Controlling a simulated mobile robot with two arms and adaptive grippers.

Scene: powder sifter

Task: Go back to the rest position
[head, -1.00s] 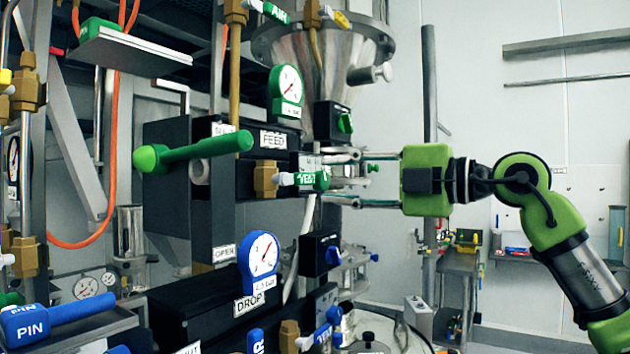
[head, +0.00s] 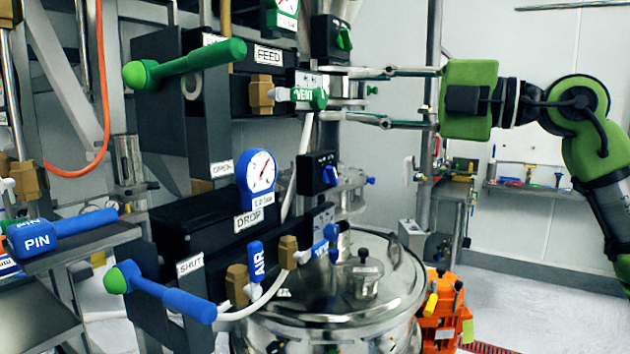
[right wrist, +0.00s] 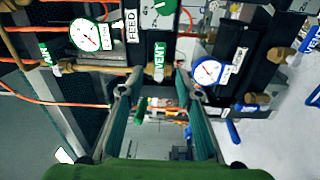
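My right gripper (head: 385,95) is on the right of the head view, its green body to the right and its two long fingers pointing left. The fingers are spread apart with nothing between them. Their tips are near the green VENT handle (head: 308,96) of the FEED block. In the right wrist view the open fingers (right wrist: 155,82) show, with the VENT handle (right wrist: 158,62) just beyond and between the tips; contact cannot be told. My left gripper is not in view.
The FEED block (head: 165,120) with its green lever (head: 185,64) is upper left. Below are the DROP block (head: 190,215), blue gauge (head: 262,172) and blue lever (head: 165,292). A steel vessel (head: 330,310) stands below. The floor at lower right is mostly clear beyond an orange object (head: 440,310).

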